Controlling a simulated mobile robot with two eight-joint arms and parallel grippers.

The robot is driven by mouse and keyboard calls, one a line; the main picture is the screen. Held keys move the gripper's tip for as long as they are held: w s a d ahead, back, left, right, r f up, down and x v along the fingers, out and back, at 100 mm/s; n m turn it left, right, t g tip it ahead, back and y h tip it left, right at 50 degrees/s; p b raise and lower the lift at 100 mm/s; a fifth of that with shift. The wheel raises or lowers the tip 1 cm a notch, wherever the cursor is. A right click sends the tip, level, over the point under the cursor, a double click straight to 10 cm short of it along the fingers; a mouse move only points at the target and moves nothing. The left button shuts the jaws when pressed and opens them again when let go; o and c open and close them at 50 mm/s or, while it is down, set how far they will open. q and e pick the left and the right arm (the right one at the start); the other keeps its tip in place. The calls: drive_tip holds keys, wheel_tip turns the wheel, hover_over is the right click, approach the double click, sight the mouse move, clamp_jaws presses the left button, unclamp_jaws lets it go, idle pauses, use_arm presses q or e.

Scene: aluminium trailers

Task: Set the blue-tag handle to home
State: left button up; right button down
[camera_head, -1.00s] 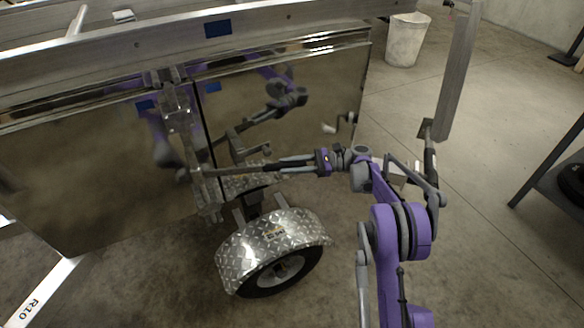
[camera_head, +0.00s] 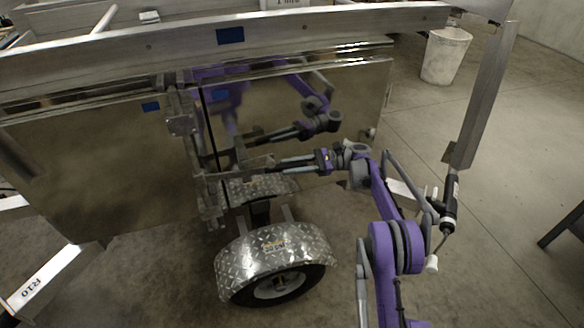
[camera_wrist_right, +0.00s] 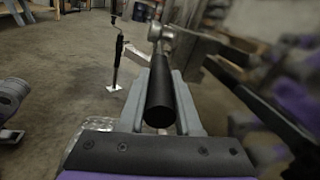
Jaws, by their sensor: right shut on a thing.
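A blue tag (camera_head: 230,36) sits on the trailer's upper aluminium rail in the head view. My right gripper (camera_head: 285,164) reaches left to the latch hardware below it, in front of the shiny panels. In the right wrist view, the grey fingers (camera_wrist_right: 160,105) are shut on a black cylindrical handle (camera_wrist_right: 160,92), one finger on each side. The handle runs away from the fingers to a metal joint (camera_wrist_right: 160,33). In the head view, the handle's far end is hard to tell from the latch parts. My left gripper is not in view.
A black jack with a crank (camera_head: 450,205) stands right of my arm, and a white bin (camera_head: 445,55) behind. Open floor lies at right.

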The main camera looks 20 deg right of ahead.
idle(0.4)
drive_tip(key=c, duration=0.6)
unclamp_jaws()
drive_tip(key=v, duration=1)
drive_tip(key=shift+d+p, duration=0.4)
drive_tip(key=shift+p, duration=0.05)
